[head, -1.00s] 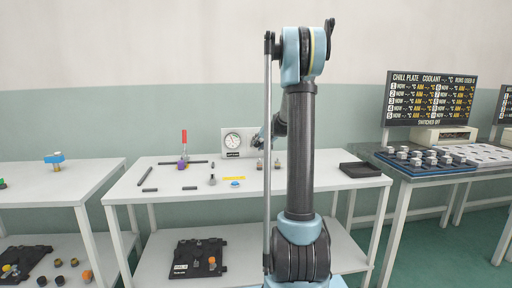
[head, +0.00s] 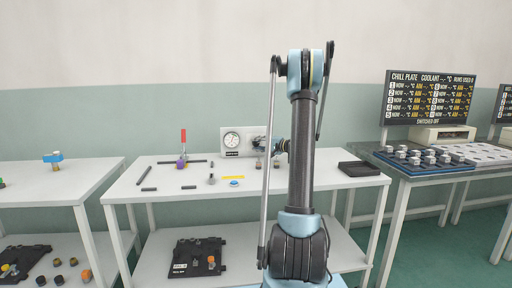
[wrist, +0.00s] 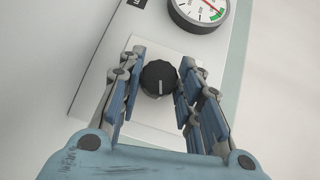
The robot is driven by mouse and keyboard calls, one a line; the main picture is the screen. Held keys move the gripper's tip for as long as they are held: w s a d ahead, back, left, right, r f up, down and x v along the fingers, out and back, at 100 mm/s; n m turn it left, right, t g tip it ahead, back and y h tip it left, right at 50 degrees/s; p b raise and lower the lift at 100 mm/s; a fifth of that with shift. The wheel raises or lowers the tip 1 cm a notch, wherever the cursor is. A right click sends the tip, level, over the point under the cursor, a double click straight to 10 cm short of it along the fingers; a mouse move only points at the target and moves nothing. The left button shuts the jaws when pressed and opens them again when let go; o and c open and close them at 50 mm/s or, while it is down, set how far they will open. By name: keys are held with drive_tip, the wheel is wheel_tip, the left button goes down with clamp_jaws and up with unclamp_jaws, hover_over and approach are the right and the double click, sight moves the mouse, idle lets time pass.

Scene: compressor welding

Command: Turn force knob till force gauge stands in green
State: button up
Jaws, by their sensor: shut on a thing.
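The force knob (wrist: 158,78) is a round black knob with a white pointer line, on a pale square plate. The force gauge (wrist: 200,8) is a white dial with a black rim, cut off by the top edge of the wrist view. A green arc shows at its lower right, with a red needle near it; I cannot tell whether the tip stands in the green. The whole gauge (head: 231,139) is small in the head view. My gripper (wrist: 157,82) has its blue-padded fingers on either side of the knob, shut on it. It also shows at the panel (head: 262,143).
The gauge panel stands at the back of the white middle table (head: 205,205). A red-handled clamp (head: 183,140), a yellow strip (head: 233,177) and small parts lie in front. A black tray (head: 359,169) lies at the right end.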

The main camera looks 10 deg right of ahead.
drive_tip(key=shift+d+f+m+t+y, duration=0.1)
drive_tip(key=shift+f+m+t+y, duration=0.1)
drive_tip(key=shift+m+t+y, duration=0.45)
drive_tip(key=shift+m, duration=0.25)
drive_tip(key=o, duration=1.1)
drive_tip(key=shift+c, duration=0.2)
drive_tip(key=v, duration=1.2)
